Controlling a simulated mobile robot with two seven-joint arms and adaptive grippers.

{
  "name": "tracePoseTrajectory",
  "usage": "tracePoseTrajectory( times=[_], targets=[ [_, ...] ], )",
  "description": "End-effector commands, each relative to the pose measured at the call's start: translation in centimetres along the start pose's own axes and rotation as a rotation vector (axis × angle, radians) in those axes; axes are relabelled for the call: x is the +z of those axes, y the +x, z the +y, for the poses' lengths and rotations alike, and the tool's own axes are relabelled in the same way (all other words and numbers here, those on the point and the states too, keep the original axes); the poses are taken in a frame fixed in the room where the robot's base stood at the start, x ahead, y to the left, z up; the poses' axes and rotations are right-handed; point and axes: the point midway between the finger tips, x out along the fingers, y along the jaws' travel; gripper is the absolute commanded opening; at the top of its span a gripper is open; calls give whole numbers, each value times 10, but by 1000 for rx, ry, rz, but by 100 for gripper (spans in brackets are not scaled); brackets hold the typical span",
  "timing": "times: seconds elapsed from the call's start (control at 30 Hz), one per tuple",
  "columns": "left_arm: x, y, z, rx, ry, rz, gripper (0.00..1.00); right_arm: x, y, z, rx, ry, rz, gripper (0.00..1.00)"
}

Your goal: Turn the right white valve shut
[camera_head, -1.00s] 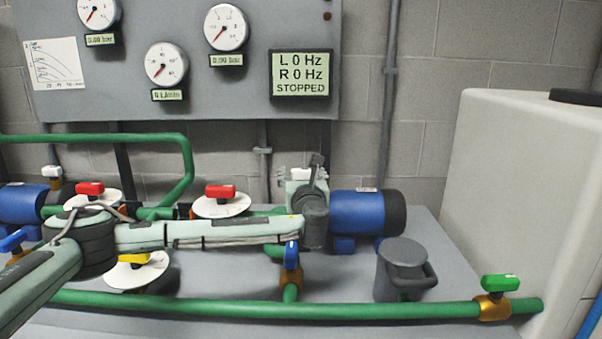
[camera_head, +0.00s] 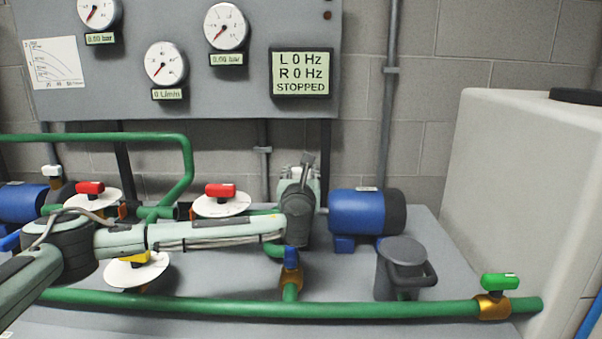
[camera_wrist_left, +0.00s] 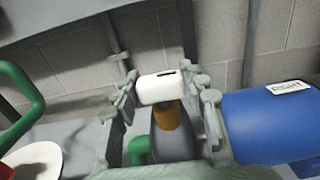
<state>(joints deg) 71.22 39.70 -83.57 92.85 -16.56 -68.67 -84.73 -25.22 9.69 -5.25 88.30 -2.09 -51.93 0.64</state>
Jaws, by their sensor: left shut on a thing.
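The right white valve has a white handle (camera_wrist_left: 161,88) on a brass stem above a grey pump body. It stands beside the blue motor tagged "RIGHT" (camera_wrist_left: 265,115) in the left wrist view. My left gripper (camera_wrist_left: 168,92) has one finger on each side of the handle and is shut on it. In the head view my left gripper (camera_head: 299,178) is at the pump end of the right blue motor (camera_head: 356,213), and my wrist hides most of the valve there. My right gripper is not in view.
Red valves (camera_head: 220,191), a yellow valve (camera_head: 134,258) and a blue valve (camera_head: 291,257) stand around my left arm. A green pipe (camera_head: 390,309) crosses the front to a green valve (camera_head: 499,282). A grey lidded pot (camera_head: 402,275) and white tank (camera_head: 520,190) are at right. The display (camera_head: 300,73) reads STOPPED.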

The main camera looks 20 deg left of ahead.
Motion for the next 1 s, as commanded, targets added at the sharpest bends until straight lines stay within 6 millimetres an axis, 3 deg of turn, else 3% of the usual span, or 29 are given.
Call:
tracePoseTrajectory(
  times=[0.27, 0.3, 0.47, 0.8, 1.0],
  targets=[
    [0, 0, 0, -8, 1, 0, 13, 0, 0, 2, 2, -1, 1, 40],
    [0, 0, 0, -8, 1, 0, 44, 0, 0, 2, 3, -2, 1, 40],
    [0, 0, 0, -8, 0, 0, 64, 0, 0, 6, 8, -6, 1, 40],
    [0, -3, 0, -8, 0, 0, 64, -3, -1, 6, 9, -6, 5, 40],
    [-1, -32, 0, -11, -1, 1, 64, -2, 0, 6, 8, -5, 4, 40]
  ],
)
